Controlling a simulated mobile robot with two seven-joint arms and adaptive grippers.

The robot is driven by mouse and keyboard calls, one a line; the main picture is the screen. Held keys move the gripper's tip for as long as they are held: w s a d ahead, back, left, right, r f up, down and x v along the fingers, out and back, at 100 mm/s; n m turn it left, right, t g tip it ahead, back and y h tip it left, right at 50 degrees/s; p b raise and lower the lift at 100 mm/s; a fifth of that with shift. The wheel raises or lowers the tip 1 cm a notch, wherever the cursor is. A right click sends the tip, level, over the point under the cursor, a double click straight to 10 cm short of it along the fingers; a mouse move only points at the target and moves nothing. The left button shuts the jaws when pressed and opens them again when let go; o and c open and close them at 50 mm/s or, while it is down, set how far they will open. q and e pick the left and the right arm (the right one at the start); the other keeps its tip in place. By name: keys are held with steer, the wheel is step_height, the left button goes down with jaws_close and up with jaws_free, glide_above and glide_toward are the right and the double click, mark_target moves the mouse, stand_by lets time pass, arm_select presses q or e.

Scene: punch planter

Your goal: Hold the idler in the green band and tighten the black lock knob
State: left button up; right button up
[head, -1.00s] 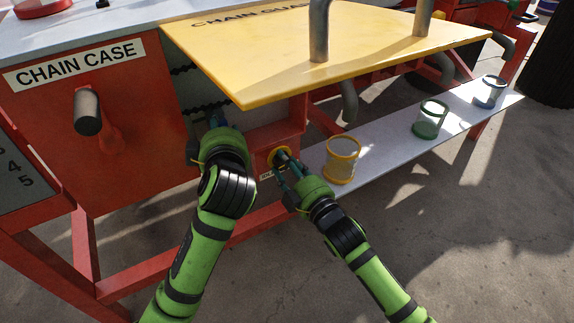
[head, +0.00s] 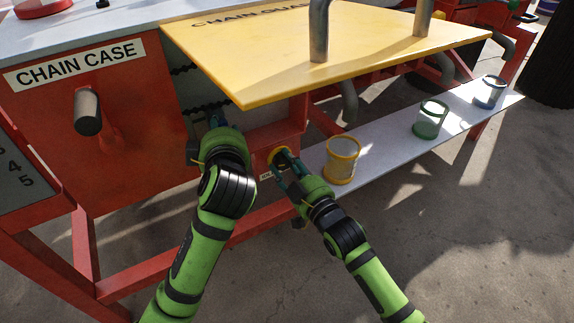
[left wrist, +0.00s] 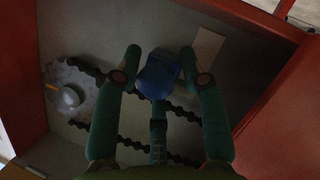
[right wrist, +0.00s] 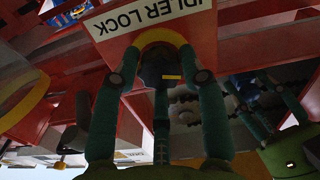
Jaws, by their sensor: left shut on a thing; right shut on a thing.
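My left gripper (head: 216,122) reaches under the yellow guard into the chain case opening. In the left wrist view its fingers (left wrist: 160,75) are shut on a blue piece, apparently the idler (left wrist: 157,77), beside the black chain (left wrist: 180,112). I cannot make out the green band. My right gripper (head: 281,162) is at the red frame. In the right wrist view its fingers (right wrist: 160,70) are shut on the dark lock knob (right wrist: 155,68), which has a yellow mark. A yellow ring (right wrist: 160,38) and the IDLER LOCK label (right wrist: 150,15) are behind the knob.
A red CHAIN CASE panel (head: 140,150) stands to the left. A pale shelf (head: 390,145) holds yellow-rimmed (head: 341,160), green (head: 430,118) and blue (head: 489,92) containers. A toothed disc (left wrist: 72,95) is left of the idler.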

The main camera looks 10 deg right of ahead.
steer(key=m, duration=0.6)
steer(key=shift+f, duration=0.1)
steer(key=shift+m, duration=0.3)
stand_by(0.3)
steer(key=o, duration=1.1)
steer(key=shift+o, duration=0.2)
steer(key=shift+s, duration=0.15)
steer(key=v, duration=1.1)
steer(key=shift+s+d, duration=0.15)
steer(key=shift+s, duration=0.2)
steer(key=shift+s, duration=0.1)
steer(key=v, duration=1.2)
